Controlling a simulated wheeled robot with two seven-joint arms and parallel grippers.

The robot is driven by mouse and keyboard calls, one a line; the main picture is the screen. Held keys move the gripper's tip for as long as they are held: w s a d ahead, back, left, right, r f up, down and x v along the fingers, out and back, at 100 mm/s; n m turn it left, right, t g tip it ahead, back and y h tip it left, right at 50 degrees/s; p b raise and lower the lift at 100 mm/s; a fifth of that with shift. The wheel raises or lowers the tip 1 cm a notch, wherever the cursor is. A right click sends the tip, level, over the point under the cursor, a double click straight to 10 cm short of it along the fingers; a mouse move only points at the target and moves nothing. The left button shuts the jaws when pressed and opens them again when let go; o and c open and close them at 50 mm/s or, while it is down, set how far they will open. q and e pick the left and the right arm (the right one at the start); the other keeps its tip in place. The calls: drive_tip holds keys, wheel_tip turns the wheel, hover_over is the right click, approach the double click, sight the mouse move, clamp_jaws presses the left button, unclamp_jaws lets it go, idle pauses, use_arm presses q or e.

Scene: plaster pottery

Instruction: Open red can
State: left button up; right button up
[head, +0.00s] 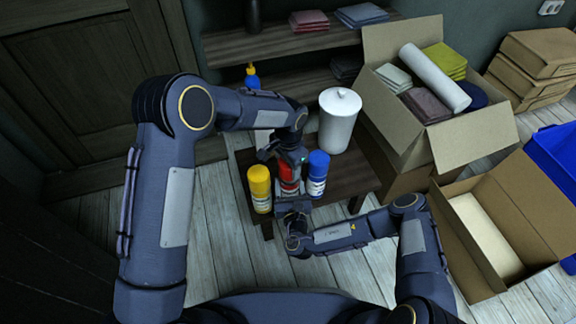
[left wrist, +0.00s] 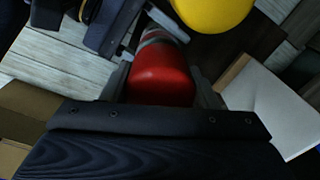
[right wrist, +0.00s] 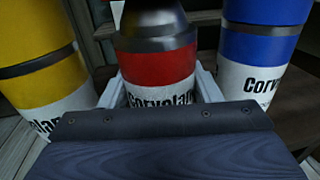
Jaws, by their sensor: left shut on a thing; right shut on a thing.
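The red can (head: 288,186) stands upright between the yellow can (head: 259,188) and the blue can (head: 318,175) near the small table's front edge. My left gripper (head: 290,162) is shut on its red cap (left wrist: 162,75) from above. My right gripper (right wrist: 158,92) is shut low around its labelled body (right wrist: 157,68) from the front. In the right wrist view a dark sloping shoulder shows between the red body and the red piece above. I cannot tell whether the cap is fully apart. The left gripper hides much of the can's top in the head view.
A white lidded jar (head: 339,125) stands behind the cans. A full cardboard box (head: 440,130) and an open box (head: 505,205) are at right. The yellow and blue cans leave little side room.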

use_arm(q)
drive_tip(key=shift+r, duration=2.05)
use_arm(e)
drive_tip(key=o, duration=1.4)
drive_tip(key=shift+o, duration=0.2)
drive_tip(key=shift+s, duration=0.1)
